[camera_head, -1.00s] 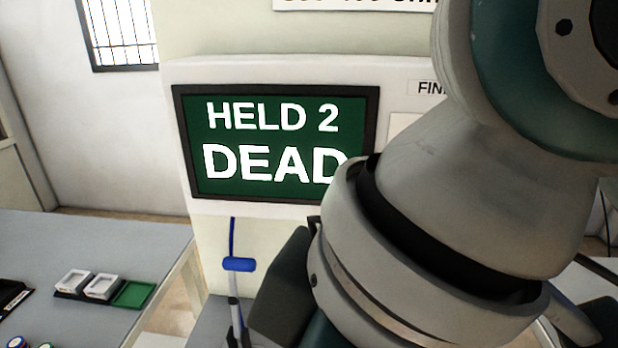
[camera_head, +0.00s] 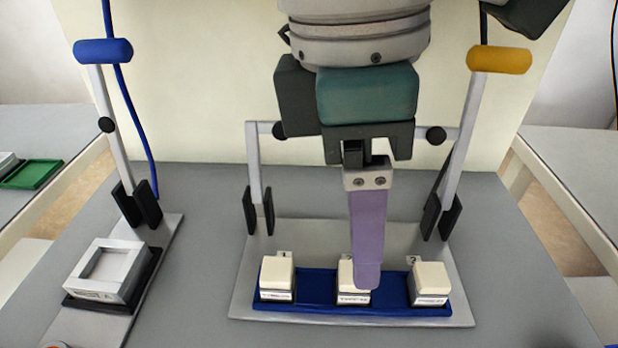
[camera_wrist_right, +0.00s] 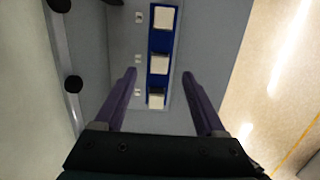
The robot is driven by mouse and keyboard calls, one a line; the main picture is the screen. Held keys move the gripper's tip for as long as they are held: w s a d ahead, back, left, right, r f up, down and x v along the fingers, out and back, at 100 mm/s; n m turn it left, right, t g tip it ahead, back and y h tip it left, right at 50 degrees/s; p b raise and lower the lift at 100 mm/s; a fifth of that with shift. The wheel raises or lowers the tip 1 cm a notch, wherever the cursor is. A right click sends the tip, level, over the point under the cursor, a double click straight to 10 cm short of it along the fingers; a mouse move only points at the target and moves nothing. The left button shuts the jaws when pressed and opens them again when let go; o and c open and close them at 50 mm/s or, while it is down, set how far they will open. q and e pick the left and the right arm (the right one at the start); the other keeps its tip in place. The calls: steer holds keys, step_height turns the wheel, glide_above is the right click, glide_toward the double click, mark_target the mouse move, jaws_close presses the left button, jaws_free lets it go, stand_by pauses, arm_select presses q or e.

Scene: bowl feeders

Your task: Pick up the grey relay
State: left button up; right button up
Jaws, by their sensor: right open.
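Three blocks with cream tops and paler labelled lower parts sit in a blue tray (camera_head: 316,290): a left one (camera_head: 277,277), a middle one (camera_head: 350,278) and a right one (camera_head: 430,283). I cannot tell which is the grey relay. My right gripper (camera_head: 366,284) points down over the tray, its purple fingers edge-on and partly hiding the middle block. In the right wrist view the gripper (camera_wrist_right: 159,76) is open and empty, with the tray's blocks, including one nearest the palm (camera_wrist_right: 156,101), between and beyond its fingers. My left gripper is not in view.
A pale square box (camera_head: 108,270) sits on a black base at left. Toggle clamps with a blue handle (camera_head: 103,51) and an amber handle (camera_head: 499,60) stand upright. Another upright clamp arm (camera_head: 253,165) stands behind the tray. The grey table is clear at right.

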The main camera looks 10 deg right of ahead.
mark_target(351, 272)
step_height(351, 272, down, 5)
steer(key=shift+f+b, duration=0.1)
steer(key=shift+b, duration=0.7)
steer(key=shift+f, duration=0.4)
jaws_close()
